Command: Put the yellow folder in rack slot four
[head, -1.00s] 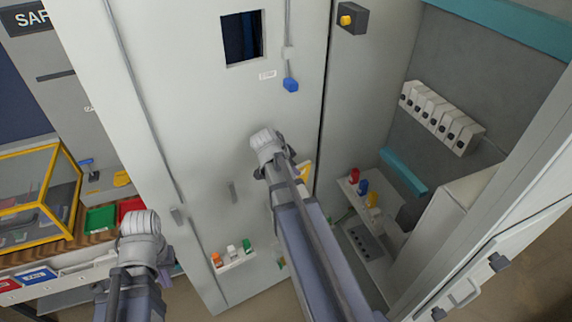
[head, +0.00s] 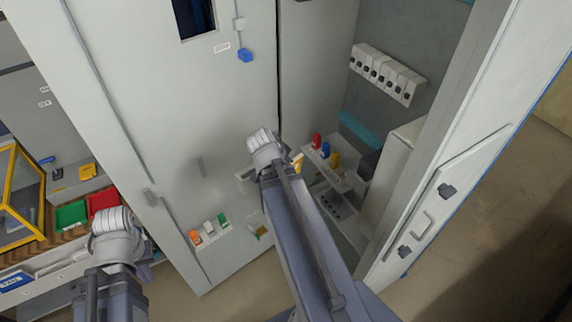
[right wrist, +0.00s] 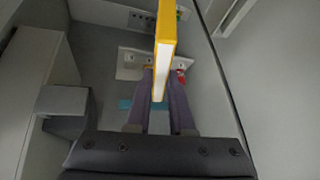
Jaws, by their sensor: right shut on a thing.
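The yellow folder (right wrist: 166,35) stands out between the purple fingers of my right gripper (right wrist: 160,78) in the right wrist view, its pale edge toward the camera. The right gripper is shut on it. In the head view only a small yellow part of the folder (head: 298,162) shows beside my right wrist, in front of the open cabinet; the right fingers are mostly hidden there. My left gripper (head: 147,252) is at the lower left, mostly behind its own wrist, and its opening cannot be made out. I cannot clearly make out a rack with slots.
The open grey cabinet holds a row of switches (head: 387,74) and a small shelf with coloured sockets (head: 335,160). Its door (head: 440,190) stands open at the right. Green (head: 71,216) and red (head: 103,203) bins sit at the left. Bare floor (head: 490,260) lies at right.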

